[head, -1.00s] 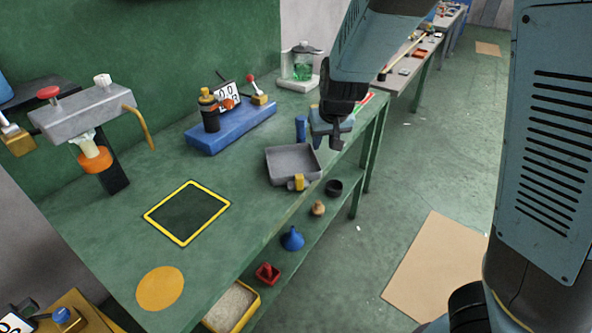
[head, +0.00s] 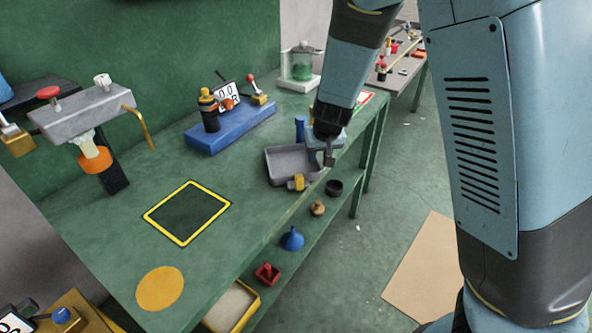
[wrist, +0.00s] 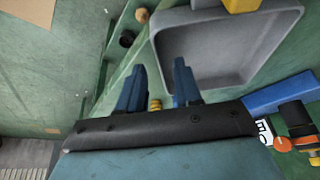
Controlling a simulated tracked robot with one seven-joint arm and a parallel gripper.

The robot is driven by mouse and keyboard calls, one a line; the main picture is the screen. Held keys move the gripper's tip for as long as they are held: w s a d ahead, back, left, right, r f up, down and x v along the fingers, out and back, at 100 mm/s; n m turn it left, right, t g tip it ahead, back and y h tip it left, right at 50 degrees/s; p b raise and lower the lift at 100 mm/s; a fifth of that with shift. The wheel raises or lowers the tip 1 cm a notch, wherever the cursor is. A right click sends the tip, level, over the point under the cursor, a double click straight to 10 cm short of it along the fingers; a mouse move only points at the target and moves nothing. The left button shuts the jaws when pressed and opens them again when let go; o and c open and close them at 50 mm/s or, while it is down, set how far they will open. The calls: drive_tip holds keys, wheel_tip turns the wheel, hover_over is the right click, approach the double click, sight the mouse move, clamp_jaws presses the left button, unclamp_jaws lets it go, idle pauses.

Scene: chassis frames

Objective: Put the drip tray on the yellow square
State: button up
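The drip tray (head: 280,165) is a shallow grey rectangular tray with a yellow block on its near rim. It rests on the green bench near the front edge and shows at the top of the wrist view (wrist: 245,50). The yellow square (head: 187,212) is a yellow outline on the bench top, to the left of the tray and nearer, with nothing on it. My gripper (head: 328,160) is at the tray's right end by the bench edge. In the wrist view its two blue fingers (wrist: 160,82) are apart with nothing held between them. Whether they touch the tray cannot be told.
A blue block with a counter (head: 231,125) and a blue cylinder (head: 300,128) stand behind the tray. A tap fixture (head: 85,118) stands at left. An orange disc (head: 160,288) marks the near bench. A lower shelf holds a blue funnel (head: 292,239). Bench between tray and square is clear.

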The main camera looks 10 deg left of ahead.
drive_tip(key=shift+x, duration=1.3)
drive_tip(key=shift+c, duration=0.4)
clamp_jaws()
